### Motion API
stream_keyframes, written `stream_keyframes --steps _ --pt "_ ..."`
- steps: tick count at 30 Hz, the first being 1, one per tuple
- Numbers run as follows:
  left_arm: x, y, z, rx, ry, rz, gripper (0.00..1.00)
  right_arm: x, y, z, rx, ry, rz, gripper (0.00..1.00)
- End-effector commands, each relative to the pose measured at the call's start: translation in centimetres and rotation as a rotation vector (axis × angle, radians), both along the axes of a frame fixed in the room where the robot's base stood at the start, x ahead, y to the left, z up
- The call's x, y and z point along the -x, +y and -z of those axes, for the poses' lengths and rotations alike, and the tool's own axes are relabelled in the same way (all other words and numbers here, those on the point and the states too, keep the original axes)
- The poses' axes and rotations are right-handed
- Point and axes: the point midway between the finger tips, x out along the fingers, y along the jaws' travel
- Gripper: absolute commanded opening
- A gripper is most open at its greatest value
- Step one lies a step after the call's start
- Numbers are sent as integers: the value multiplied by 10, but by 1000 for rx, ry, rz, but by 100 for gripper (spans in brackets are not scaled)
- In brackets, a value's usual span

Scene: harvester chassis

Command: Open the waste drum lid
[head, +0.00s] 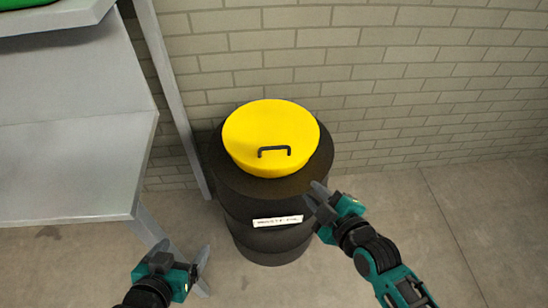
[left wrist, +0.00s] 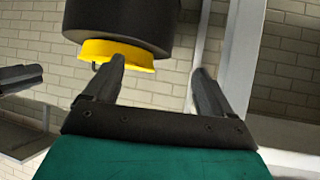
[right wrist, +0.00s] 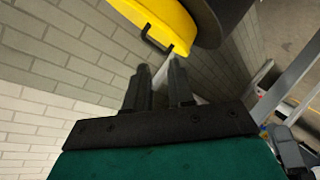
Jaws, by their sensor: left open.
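The black waste drum (head: 270,235) stands upright on the floor by the wall, with a white label on its front. Its round yellow lid (head: 265,125) sits flat and closed on top. A black bar handle (head: 274,151) is on the lid's near half. My left gripper (head: 183,250) is open and empty, low and left of the drum. My right gripper (head: 314,196) is at the drum's front right edge, empty, with its fingers a little apart. The right wrist view shows the lid (right wrist: 165,18) and handle (right wrist: 156,38) beyond the fingertips. The left wrist view shows the drum (left wrist: 125,18) inverted.
A grey metal table (head: 70,165) stands at the left, its corner and leg close to my left gripper. A brick wall (head: 420,90) is behind the drum. The floor at the right (head: 490,220) is clear.

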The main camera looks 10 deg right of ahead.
Motion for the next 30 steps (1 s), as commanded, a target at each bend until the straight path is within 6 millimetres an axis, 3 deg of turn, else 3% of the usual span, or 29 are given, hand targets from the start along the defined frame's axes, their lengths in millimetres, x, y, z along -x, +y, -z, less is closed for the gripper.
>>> stream_keyframes --steps 1,4,12,20,30 --pt "-2 -2 17 4 -5 3 84 -11 4 12 72 -59 -42 23" --pt "-4 -5 29 9 -5 11 84 -29 12 14 226 -172 -120 23" --pt "-8 -12 41 17 -9 25 84 -55 24 11 491 -362 -225 23" --pt "-11 -12 40 18 -21 27 84 -74 32 12 524 -386 -232 23" --pt "-9 -12 63 18 -13 26 84 -137 59 26 521 -385 -232 23"
